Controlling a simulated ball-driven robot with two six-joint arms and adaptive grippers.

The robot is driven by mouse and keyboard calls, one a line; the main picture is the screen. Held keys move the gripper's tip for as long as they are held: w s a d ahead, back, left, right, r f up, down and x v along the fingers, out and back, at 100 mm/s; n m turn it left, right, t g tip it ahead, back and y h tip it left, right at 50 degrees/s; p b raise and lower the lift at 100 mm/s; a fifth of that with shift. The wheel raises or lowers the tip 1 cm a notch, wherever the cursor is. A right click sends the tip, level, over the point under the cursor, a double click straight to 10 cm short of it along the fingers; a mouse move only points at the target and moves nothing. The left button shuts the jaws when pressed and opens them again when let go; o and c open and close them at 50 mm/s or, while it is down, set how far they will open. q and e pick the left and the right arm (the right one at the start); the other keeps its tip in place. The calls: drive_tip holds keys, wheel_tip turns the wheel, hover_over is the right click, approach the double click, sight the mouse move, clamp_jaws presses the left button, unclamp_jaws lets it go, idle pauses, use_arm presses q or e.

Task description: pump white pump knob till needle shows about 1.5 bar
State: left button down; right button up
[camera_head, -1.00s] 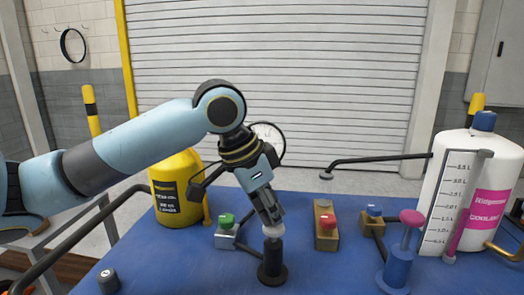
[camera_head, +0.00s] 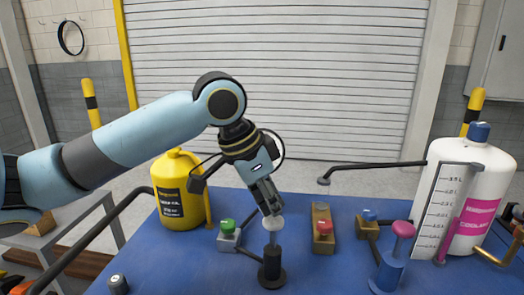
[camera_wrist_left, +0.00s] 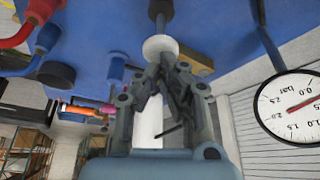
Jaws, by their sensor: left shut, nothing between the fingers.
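The white pump knob (camera_head: 272,224) sits on a thin rod above the black pump body (camera_head: 271,264) on the blue table. A length of rod shows between them, so the knob is raised. My left gripper (camera_head: 272,209) is shut, pointing down with its tips at the top of the knob. In the left wrist view the closed fingertips (camera_wrist_left: 166,62) meet the white knob (camera_wrist_left: 160,46). The gauge (camera_wrist_left: 290,106) shows there, cut by the right edge. Its red needle points right, between 0.0 and 1.0 bar. In the head view my arm mostly hides the gauge.
A green-button block (camera_head: 228,232) and a red-button block (camera_head: 323,230) flank the pump. A blue-button block (camera_head: 369,221), a blue pump with pink knob (camera_head: 402,230) and a white coolant tank (camera_head: 478,190) stand right. A yellow jug (camera_head: 180,190) stands behind left.

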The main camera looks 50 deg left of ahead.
sight(268, 220)
use_arm(q)
drive_tip(key=shift+f+b, duration=1.35)
drive_tip(key=shift+f, duration=1.1)
wheel_tip(268, 220, up, 5)
drive_tip(key=p, duration=0.6)
drive_tip(key=shift+f, duration=0.1)
drive_tip(key=shift+f+b, duration=1.4)
drive_tip(key=shift+f, duration=1.05)
wheel_tip(268, 220, up, 5)
drive_tip(key=p, duration=0.6)
drive_tip(key=shift+r, duration=0.1)
